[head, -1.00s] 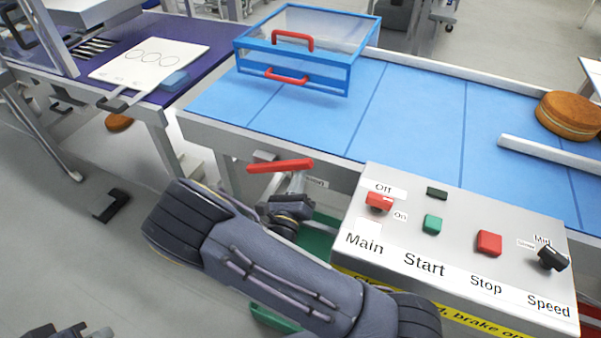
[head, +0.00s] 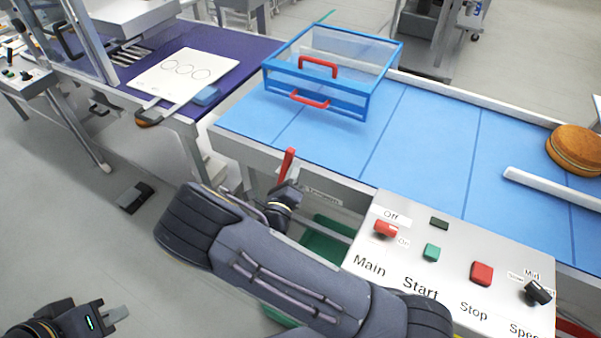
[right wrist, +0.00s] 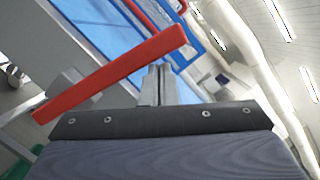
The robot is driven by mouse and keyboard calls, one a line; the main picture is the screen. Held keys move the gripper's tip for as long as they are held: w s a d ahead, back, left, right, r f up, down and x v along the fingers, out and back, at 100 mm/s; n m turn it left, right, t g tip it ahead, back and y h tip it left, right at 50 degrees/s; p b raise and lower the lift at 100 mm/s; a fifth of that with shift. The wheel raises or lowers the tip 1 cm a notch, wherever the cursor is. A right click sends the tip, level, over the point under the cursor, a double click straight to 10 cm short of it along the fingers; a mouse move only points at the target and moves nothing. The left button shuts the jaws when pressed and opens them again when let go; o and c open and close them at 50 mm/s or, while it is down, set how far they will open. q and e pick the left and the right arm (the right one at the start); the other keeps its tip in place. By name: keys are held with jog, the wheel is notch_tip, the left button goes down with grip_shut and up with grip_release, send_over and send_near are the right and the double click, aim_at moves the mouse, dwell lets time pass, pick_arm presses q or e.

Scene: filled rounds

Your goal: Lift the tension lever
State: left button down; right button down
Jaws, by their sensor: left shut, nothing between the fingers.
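The tension lever is a red bar (head: 287,166) at the near side of the conveyor, and it stands steeply up in the head view. In the right wrist view the red bar (right wrist: 120,72) slants from lower left to upper right, just beyond my fingertips. My right gripper (head: 292,187) is right at the lever's lower part. In the right wrist view its fingers (right wrist: 157,84) are close together with nothing between them, under the bar; whether they touch it is hard to tell. My left gripper (head: 118,314) is shut and empty at the lower left, far from the lever.
The control panel (head: 455,262) with Main, Start, Stop and Speed controls stands right of my right arm. A blue-framed guard (head: 335,75) with red handles sits over the blue belt (head: 425,130). A brown filled round (head: 575,148) lies at the right. Floor at left is mostly free.

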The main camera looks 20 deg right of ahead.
jog(key=shift+w+a+r, duration=0.25)
jog(key=shift+w+a, duration=0.1)
jog(key=shift+w+r, duration=0.1)
jog(key=shift+r, duration=0.05)
jog(key=shift+a, duration=0.1)
jog(key=shift+s+a, duration=0.15)
jog(key=shift+s, duration=0.05)
jog(key=b+v, duration=0.2)
jog(key=v, duration=0.5)
jog(key=shift+s+f, duration=0.3)
